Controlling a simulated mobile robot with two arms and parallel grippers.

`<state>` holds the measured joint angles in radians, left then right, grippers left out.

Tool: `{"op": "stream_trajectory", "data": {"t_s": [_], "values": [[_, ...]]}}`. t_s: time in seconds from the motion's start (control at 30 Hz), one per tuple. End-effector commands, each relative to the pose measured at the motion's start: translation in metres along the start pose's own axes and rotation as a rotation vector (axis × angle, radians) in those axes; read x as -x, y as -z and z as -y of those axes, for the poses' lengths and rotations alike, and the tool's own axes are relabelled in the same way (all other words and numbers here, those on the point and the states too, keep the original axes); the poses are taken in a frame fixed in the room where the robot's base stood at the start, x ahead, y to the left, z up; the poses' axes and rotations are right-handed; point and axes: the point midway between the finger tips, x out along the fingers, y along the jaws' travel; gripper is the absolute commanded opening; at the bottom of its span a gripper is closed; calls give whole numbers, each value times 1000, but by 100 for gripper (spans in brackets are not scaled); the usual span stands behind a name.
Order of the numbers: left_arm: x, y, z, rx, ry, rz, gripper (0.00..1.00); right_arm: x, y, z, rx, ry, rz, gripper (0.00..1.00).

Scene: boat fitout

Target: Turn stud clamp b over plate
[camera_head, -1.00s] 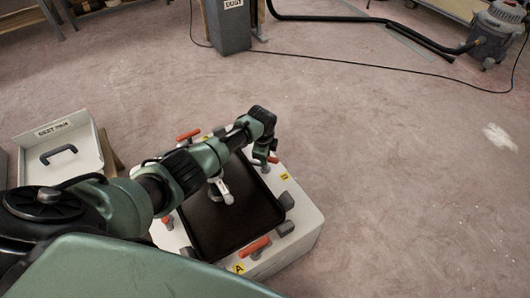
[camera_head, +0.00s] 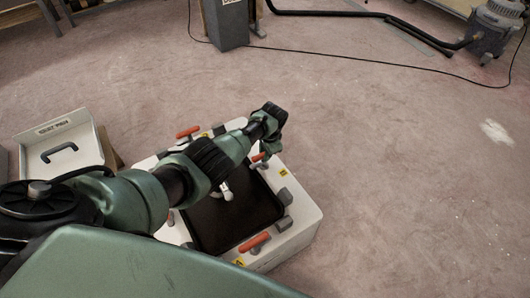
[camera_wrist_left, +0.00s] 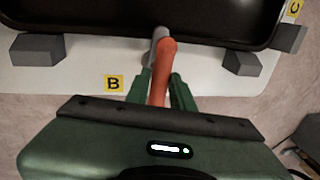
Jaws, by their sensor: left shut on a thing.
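Stud clamp b has an orange handle (camera_wrist_left: 160,75) and stands by the yellow B label (camera_wrist_left: 114,83) in the left wrist view. My left gripper (camera_wrist_left: 160,92) is shut on this handle, with a green finger on each side. A grey part of the clamp (camera_wrist_left: 158,35) shows at the rim of the black plate (camera_wrist_left: 90,38); I cannot tell how far it reaches over it. In the head view the plate (camera_head: 235,222) lies on a white box, and my left gripper (camera_head: 264,156) is at its far right edge. My right gripper is not in view.
Other orange-handled clamps stand at the near edge (camera_head: 254,242) and far left (camera_head: 188,131) of the white box (camera_head: 305,232). Grey blocks (camera_wrist_left: 38,50) flank the plate. A white bin (camera_head: 82,152) stands left.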

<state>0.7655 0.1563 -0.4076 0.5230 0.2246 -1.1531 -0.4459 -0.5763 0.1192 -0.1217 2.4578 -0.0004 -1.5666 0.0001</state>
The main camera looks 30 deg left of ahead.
Motion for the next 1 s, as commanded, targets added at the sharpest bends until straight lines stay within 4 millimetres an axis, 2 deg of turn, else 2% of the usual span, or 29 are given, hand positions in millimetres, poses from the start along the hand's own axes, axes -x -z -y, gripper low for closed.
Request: {"op": "stream_trajectory", "data": {"t_s": [0.2,0.67,0.7,0.73,0.77,1.0], "values": [[2,2,3,51,6,5,0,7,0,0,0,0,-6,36],[2,2,4,62,7,7,0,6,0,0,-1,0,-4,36],[2,2,4,62,7,7,32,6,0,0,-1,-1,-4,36],[2,2,4,62,7,7,40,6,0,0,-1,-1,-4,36],[2,2,4,62,7,7,43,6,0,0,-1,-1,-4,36],[1,1,2,61,3,10,43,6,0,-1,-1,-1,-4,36]]}}
